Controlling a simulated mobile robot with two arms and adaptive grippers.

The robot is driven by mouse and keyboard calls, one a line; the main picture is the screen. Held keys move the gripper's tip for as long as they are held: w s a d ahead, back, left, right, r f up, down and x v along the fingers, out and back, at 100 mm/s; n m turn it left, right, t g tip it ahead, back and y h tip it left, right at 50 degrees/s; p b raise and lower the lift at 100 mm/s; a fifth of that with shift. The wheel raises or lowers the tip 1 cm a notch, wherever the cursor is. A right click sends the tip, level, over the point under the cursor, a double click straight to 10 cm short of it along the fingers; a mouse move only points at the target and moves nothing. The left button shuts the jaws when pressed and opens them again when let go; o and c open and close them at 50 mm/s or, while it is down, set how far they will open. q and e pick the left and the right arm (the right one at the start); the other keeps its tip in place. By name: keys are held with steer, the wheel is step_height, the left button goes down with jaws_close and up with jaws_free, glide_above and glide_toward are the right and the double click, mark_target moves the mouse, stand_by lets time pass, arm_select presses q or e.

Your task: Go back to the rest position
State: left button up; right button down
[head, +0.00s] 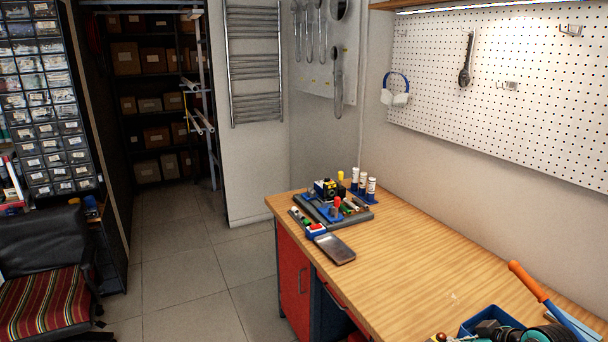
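Neither of my grippers shows in the head view, and no part of my arms can be made out. A wooden workbench (420,265) with red cabinet doors (293,280) stands at the right. On its far end lies a grey board (352,214) carrying a small yellow and black device (327,188) and several coloured parts. Several white-capped tubes (363,183) stand behind it. A flat grey tray (335,249) lies at the bench's left edge.
A blue bin (482,319) with teal tools and an orange-handled tool (530,282) are at the near right. A striped chair (45,305) stands at the left by drawer racks (45,110). The tiled floor (185,270) between is clear.

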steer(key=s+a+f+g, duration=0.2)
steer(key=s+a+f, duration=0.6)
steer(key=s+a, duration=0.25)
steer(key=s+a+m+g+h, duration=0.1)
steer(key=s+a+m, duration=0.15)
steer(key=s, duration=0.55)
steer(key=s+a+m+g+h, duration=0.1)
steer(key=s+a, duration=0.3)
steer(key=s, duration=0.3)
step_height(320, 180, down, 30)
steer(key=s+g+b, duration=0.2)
steer(key=b, duration=0.2)
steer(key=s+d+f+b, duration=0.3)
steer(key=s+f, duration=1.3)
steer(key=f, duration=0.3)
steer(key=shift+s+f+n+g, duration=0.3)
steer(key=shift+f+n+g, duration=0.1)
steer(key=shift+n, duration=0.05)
